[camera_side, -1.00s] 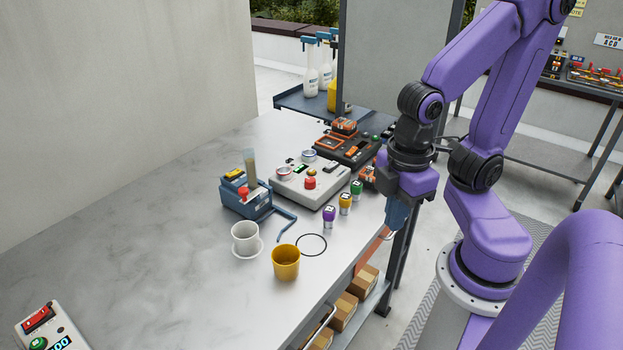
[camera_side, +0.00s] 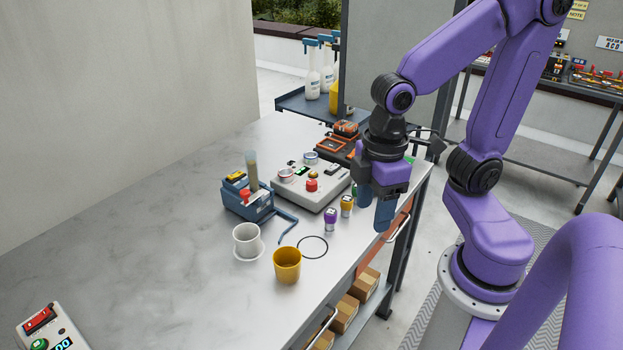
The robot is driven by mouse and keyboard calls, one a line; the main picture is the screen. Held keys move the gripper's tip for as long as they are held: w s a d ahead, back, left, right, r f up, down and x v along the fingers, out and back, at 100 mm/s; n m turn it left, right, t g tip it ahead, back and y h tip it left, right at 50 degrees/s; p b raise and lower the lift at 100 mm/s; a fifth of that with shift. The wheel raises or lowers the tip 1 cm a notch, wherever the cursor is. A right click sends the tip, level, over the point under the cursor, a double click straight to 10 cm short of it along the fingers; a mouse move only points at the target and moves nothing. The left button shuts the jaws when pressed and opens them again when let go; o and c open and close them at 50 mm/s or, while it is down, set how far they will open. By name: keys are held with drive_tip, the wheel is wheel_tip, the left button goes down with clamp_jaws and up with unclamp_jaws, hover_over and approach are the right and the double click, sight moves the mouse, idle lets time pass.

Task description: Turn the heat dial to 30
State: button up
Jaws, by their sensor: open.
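A grey control box (camera_side: 312,190) on the metal table carries two round, light-topped dials, a red knob (camera_side: 312,185) and a small green display. Another control box (camera_side: 52,335) sits at the lower left, cut off by the frame, with a red switch, a green knob and a lit display. I cannot read any dial labels or tell which one is the heat dial. My gripper (camera_side: 374,210) is open and empty, pointing down just right of the grey box, near the table's right edge. It partly hides a small green-marked container and the dark unit behind.
Purple-topped (camera_side: 331,219) and yellow-topped (camera_side: 347,205) containers stand left of my gripper. A blue device (camera_side: 247,205), a white cup (camera_side: 247,240), a yellow cup (camera_side: 287,265) and a black ring (camera_side: 313,247) are on the table.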

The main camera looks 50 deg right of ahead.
drive_tip(key=w+r+m, duration=0.2)
drive_tip(key=w+m, duration=0.1)
drive_tip(key=w, duration=0.5)
drive_tip(key=m, duration=0.6)
hover_over(312, 182)
drive_tip(key=shift+h, duration=0.3)
wheel_tip(312, 182, down, 16)
drive_tip(key=shift+r, duration=0.1)
drive_tip(key=c, duration=1.1)
